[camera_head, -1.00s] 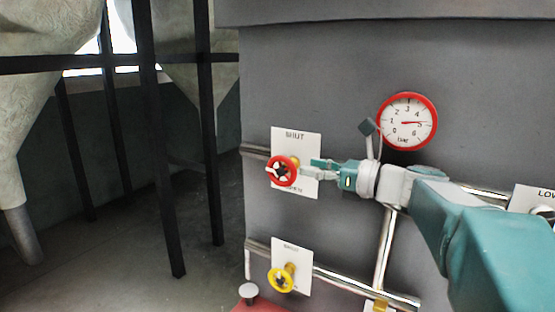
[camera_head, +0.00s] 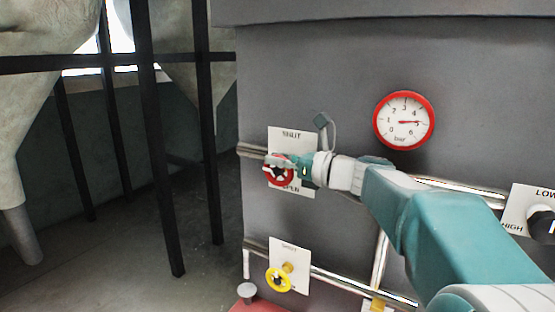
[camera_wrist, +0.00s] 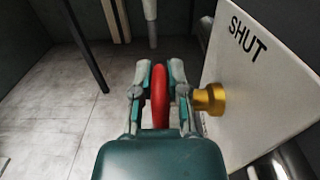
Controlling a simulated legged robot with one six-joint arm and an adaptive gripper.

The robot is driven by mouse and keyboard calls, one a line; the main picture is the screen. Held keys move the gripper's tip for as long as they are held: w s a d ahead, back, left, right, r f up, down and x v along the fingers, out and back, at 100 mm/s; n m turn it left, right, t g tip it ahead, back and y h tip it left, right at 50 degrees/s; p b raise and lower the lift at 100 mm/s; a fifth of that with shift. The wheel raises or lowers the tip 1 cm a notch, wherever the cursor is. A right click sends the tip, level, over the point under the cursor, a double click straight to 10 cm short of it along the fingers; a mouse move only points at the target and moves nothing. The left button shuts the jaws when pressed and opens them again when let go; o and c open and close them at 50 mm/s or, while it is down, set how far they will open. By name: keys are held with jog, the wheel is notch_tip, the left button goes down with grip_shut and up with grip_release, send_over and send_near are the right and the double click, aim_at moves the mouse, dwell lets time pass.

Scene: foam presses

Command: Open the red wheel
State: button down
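The red wheel (camera_head: 267,177) sits on a brass stem in front of a white plate (camera_head: 305,145) marked SHUT above and OPEN below. My gripper (camera_head: 282,160) is at the wheel and hides its upper part in the head view. In the wrist view the red wheel (camera_wrist: 160,98) shows edge-on between the two fingers of my gripper (camera_wrist: 160,75). The fingertips lean inward on both sides of the rim and look closed on it. The brass stem (camera_wrist: 209,98) is to the right, behind the right finger.
A yellow wheel (camera_head: 278,279) is on a lower plate. A red-rimmed gauge (camera_head: 404,120) is on the grey press wall above my arm. A black knob (camera_head: 541,224) marked LOW and HIGH is at the right. Metal pipes run along the wall. Dark posts (camera_head: 152,140) stand at the left.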

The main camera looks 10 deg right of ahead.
dwell(0.4)
jog(key=shift+w+a+g+h, duration=0.15)
jog(key=shift+g+h, duration=0.35)
jog(key=shift+w+a+g+h, duration=0.1)
jog(key=shift+g+h, duration=0.4)
jog(key=shift+w+a+f+g+h, duration=0.1)
jog(key=shift+g+h, duration=0.5)
jog(key=shift+w+a+f+g+h, duration=0.1)
jog(key=shift+g+h, duration=0.5)
jog(key=c, duration=0.6)
grip_release()
jog(key=shift+c, duration=0.2)
